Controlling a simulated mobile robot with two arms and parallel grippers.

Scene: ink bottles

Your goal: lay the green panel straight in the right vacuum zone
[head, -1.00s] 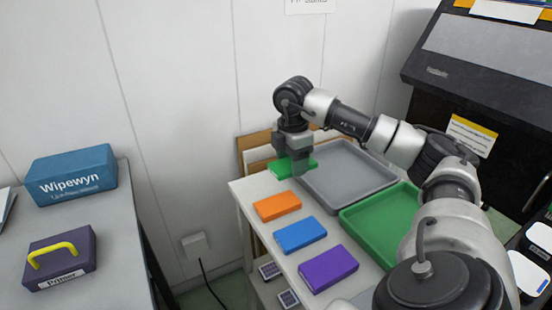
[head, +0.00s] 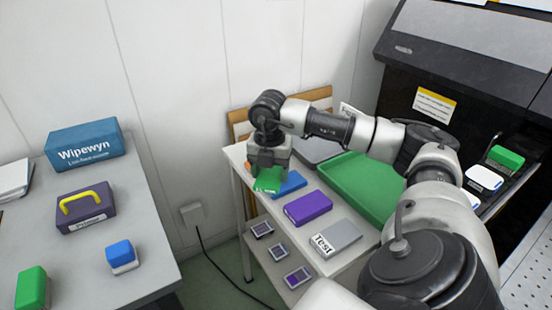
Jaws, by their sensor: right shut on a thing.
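The green panel (head: 270,181) is a small flat slab. My right gripper (head: 268,163) is shut on it and holds it tilted over the left part of the small white table, above or beside the orange block, which is mostly hidden. A pale perforated bed (head: 532,263) shows only partly at the lower right edge. I cannot make out separate vacuum zones on it. My left gripper is not in view.
Blue (head: 289,184), purple (head: 308,207) and grey "Test" (head: 337,240) blocks lie on the table near a green tray (head: 357,185) and a grey tray (head: 317,149). A black machine (head: 455,90) stands at right.

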